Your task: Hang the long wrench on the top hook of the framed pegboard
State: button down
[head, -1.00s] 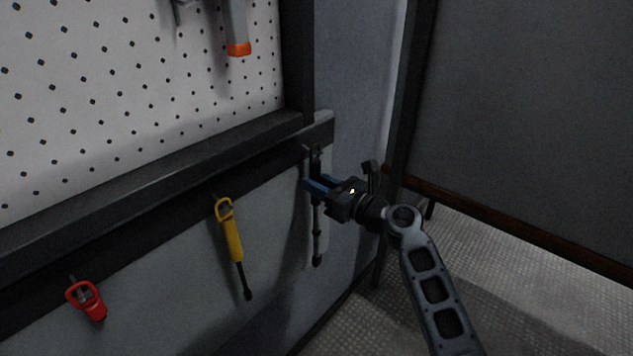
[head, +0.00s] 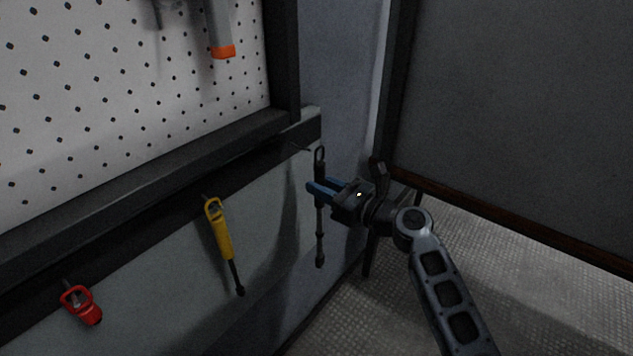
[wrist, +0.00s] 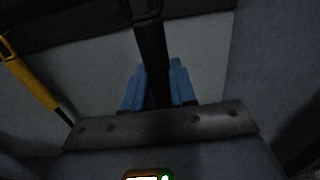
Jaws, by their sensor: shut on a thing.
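The long wrench (head: 320,222) is a dark, thin tool with a ring at its top, and it hangs upright in the grip of my gripper (head: 316,190). The blue fingers are shut on its upper part, below the ring. In the wrist view the dark handle (wrist: 153,60) runs between the blue fingers (wrist: 160,88). The wrench appears clear of the lower rail, to its right. The framed pegboard (head: 130,90) is at the upper left; its top hook is not in view.
A yellow-handled tool (head: 218,232) and a red-handled tool (head: 82,304) hang from the dark lower rail (head: 120,228). An orange-tipped grey tool (head: 222,40) hangs on the pegboard. A dark panel (head: 530,110) stands at the right. Open floor (head: 540,270) lies below it.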

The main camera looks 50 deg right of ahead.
jog(key=s, duration=0.8)
jog(key=shift+d+p, duration=0.15)
jog(key=shift+p, duration=0.2)
jog(key=shift+r, duration=0.15)
dwell(0.8)
